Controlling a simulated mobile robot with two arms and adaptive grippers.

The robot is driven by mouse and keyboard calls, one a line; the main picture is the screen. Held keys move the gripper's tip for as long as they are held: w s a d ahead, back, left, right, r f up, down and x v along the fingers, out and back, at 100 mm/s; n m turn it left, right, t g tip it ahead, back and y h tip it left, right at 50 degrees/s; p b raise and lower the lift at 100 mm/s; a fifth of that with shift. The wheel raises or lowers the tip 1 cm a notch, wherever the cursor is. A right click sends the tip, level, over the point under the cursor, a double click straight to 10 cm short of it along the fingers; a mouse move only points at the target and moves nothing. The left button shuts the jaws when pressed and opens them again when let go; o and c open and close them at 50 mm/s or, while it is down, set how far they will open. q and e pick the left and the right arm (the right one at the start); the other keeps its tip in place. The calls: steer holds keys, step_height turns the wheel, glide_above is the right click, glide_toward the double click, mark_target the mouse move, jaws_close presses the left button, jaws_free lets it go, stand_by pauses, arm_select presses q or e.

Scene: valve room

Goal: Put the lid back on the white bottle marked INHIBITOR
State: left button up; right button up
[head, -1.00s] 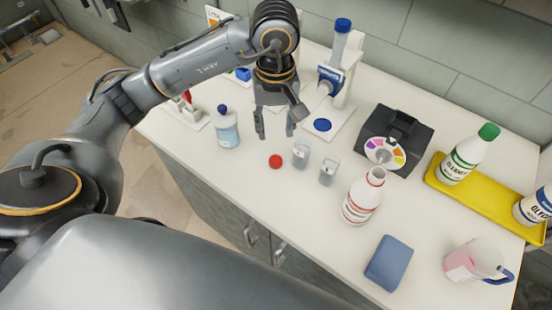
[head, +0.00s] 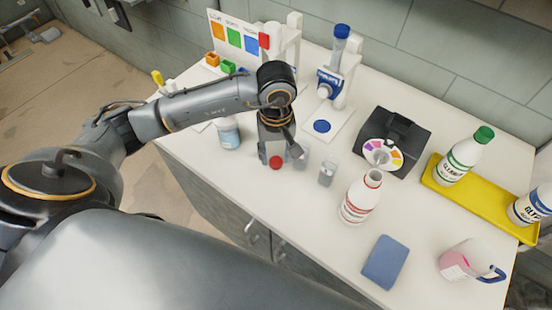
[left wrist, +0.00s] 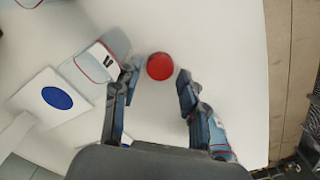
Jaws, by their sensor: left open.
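The red lid (head: 276,162) lies flat on the white counter. In the left wrist view the red lid (left wrist: 160,66) shows as a round disc between the fingertips. My left gripper (head: 280,156) is open and low over the counter, its fingers around or just above the lid; contact is not clear. The left gripper (left wrist: 158,76) holds nothing. A white bottle (head: 358,203) with red lettering stands upright and uncapped to the right; its wording is too small to read. My right gripper is not in view.
A black device (head: 405,128), blue sponge (head: 386,262), pink-filled jug (head: 466,262) and yellow tray (head: 437,185) are further right.

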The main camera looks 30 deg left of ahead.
arm_select(q)
steer(key=shift+f, duration=0.75)
steer(key=shift+c, duration=0.3)
steer(key=c, duration=0.4)
steer(key=shift+r, duration=0.1)
